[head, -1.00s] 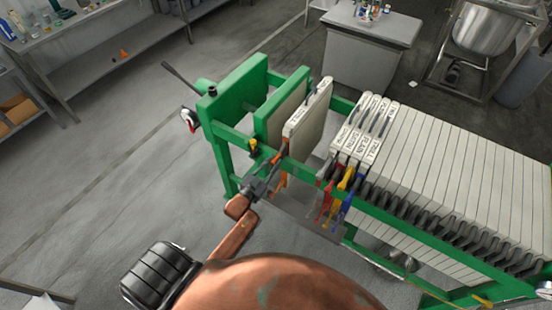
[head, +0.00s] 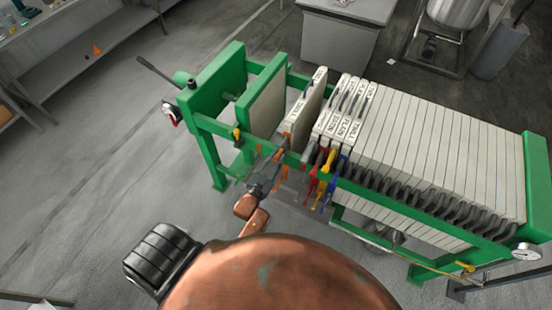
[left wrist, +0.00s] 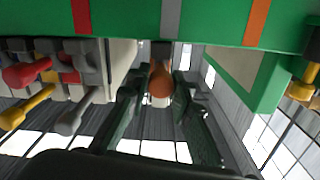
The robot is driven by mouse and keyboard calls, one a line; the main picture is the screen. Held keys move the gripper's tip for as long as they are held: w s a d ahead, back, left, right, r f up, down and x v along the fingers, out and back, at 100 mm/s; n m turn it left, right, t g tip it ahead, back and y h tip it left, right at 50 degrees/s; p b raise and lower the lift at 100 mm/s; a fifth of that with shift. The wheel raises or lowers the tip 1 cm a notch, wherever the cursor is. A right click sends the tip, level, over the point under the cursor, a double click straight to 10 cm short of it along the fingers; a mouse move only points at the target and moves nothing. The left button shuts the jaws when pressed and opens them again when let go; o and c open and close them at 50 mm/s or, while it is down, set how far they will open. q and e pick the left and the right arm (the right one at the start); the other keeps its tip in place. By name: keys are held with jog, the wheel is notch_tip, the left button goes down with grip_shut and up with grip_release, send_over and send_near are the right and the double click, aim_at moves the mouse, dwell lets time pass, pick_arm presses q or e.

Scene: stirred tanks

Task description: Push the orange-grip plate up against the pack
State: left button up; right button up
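The orange-grip plate (head: 307,97) is a pale upright plate in the green press frame, left of the pack (head: 440,148). A narrow gap shows between it and the pack's first labelled plates. My left gripper (head: 276,165) is at the near rail, low beside the plate's near edge. In the left wrist view the orange grip (left wrist: 160,83) sits between the two dark fingers (left wrist: 158,98), which stand apart with a little space on each side. The grip is mostly hidden in the head view. My right gripper is not in view.
The green rail (left wrist: 210,22) crosses above the fingers. Red, yellow and blue handles (head: 322,180) of the pack hang close to the gripper's right. The green pressing plate (head: 262,95) stands left, across an open gap. A grey cabinet (head: 340,35) stands behind.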

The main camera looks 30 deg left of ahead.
pick_arm(q)
jog(key=o, duration=0.4)
jog(key=s, duration=0.8)
jog(key=s+d, duration=0.1)
jog(key=s, duration=0.3)
